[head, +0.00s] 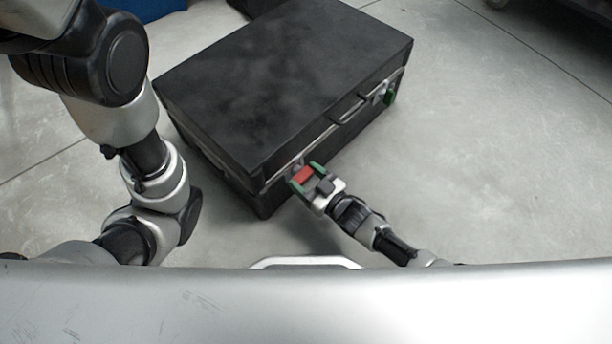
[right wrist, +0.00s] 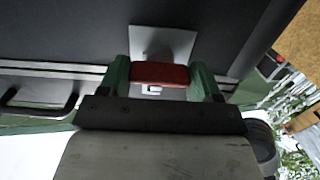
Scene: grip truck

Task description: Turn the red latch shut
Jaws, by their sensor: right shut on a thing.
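The red latch (head: 303,174) is on the front side of a black case (head: 285,75), near its left front corner. My right gripper (head: 306,177) reaches it from the front, with green fingers on either side, shut on it. In the right wrist view the red latch (right wrist: 160,73) lies crosswise between the two green fingers, in front of a metal plate (right wrist: 165,40) on the case. My left arm shows at the left in the head view, but its gripper is not in view.
The case is closed and stands on a grey concrete floor (head: 500,160). A handle (head: 348,110) and a green latch (head: 390,94) are farther right along its front. The floor right of the case is clear.

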